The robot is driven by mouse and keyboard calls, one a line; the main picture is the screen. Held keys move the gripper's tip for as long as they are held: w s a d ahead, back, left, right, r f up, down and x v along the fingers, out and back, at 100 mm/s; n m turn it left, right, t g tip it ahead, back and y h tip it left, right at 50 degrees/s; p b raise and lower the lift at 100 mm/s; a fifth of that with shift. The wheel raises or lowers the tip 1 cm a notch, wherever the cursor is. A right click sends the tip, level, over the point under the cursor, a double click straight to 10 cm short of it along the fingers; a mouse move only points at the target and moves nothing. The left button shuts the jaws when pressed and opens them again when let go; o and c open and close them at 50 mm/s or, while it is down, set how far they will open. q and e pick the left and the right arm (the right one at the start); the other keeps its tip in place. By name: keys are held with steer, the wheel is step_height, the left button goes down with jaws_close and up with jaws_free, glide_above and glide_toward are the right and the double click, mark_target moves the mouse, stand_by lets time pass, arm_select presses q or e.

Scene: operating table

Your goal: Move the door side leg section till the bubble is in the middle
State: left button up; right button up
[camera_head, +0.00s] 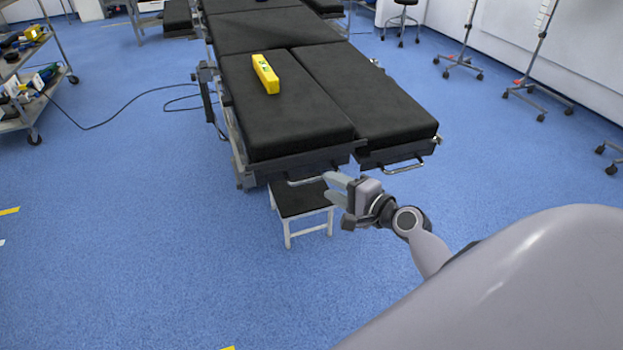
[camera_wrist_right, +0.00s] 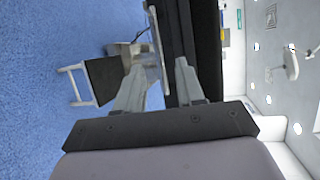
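The operating table has two black leg sections side by side. The left leg section (camera_head: 285,115) carries a yellow spirit level (camera_head: 265,74) on its far part. The right leg section (camera_head: 365,95) has no level on it. Each has a metal handle at its near end; the left handle (camera_head: 305,181) is close to my right gripper (camera_head: 334,188). In the right wrist view my right gripper (camera_wrist_right: 157,82) has its fingers apart, with the table end just beyond them; I cannot tell whether the handle lies between them. The bubble is too small to see. My left gripper is not in view.
A white step stool with a black top (camera_head: 302,200) stands on the floor under the table's near end. A trolley (camera_head: 30,80) with items is at the left and wheeled stands (camera_head: 540,60) are at the right. Open blue floor surrounds the table.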

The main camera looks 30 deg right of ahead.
mark_target(315, 179)
steer(key=shift+b+x, duration=0.55)
steer(key=shift+x, duration=2.75)
steer(key=shift+s+a, duration=0.1)
steer(key=shift+a, duration=0.05)
jaws_close()
